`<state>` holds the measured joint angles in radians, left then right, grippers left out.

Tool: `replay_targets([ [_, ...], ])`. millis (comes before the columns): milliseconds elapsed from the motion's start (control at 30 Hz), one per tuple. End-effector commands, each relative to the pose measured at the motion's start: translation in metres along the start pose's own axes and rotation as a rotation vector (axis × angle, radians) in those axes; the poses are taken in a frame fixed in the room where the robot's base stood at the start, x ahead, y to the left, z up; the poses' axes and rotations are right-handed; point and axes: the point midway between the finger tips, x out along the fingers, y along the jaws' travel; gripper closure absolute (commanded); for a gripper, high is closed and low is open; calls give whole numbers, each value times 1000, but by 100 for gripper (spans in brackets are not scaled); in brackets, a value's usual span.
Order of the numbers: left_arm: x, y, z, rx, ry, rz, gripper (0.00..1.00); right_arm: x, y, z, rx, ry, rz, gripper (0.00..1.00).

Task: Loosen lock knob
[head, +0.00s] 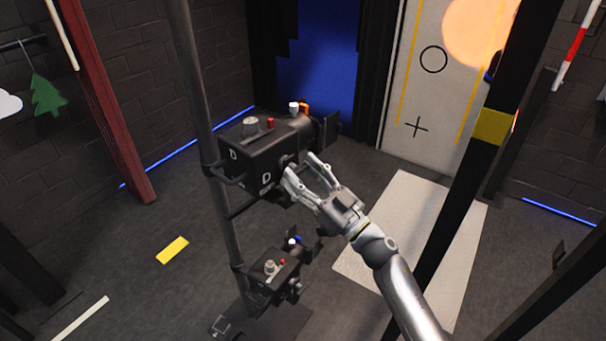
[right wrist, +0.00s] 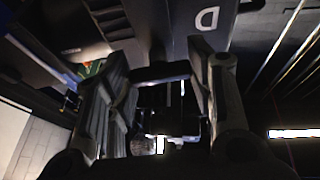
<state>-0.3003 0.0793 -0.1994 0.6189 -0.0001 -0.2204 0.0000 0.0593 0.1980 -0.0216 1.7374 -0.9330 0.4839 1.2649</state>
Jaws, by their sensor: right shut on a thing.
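The upper black stage lamp (head: 262,160), marked "D", is fixed to a vertical pole and carries a grey dial (head: 251,126) and a red button (head: 270,123) on top. My right gripper (head: 299,165) is at the right side of this lamp, with its two fingers on either side of a small dark part, the lock knob (head: 285,160), which is partly hidden. In the right wrist view the fingers stand around a dark piece (right wrist: 163,97) beneath the lamp body with its "D" (right wrist: 207,19). The knob's turn cannot be made out. My left gripper is not in view.
A second, smaller lamp (head: 274,272) hangs lower on the same pole (head: 194,85). A black upright with a yellow band (head: 493,127) stands right of my arm. A pale mat (head: 408,235) lies on the floor, and open floor extends to the left.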

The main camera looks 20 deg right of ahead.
Motion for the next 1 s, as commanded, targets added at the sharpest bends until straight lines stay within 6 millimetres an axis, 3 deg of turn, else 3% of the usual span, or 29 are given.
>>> replay_targets([
  [367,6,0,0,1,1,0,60,0,2,0,-198,-1,-83,74],
  [1000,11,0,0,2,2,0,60,1,4,-2,-757,-1,-315,74],
])
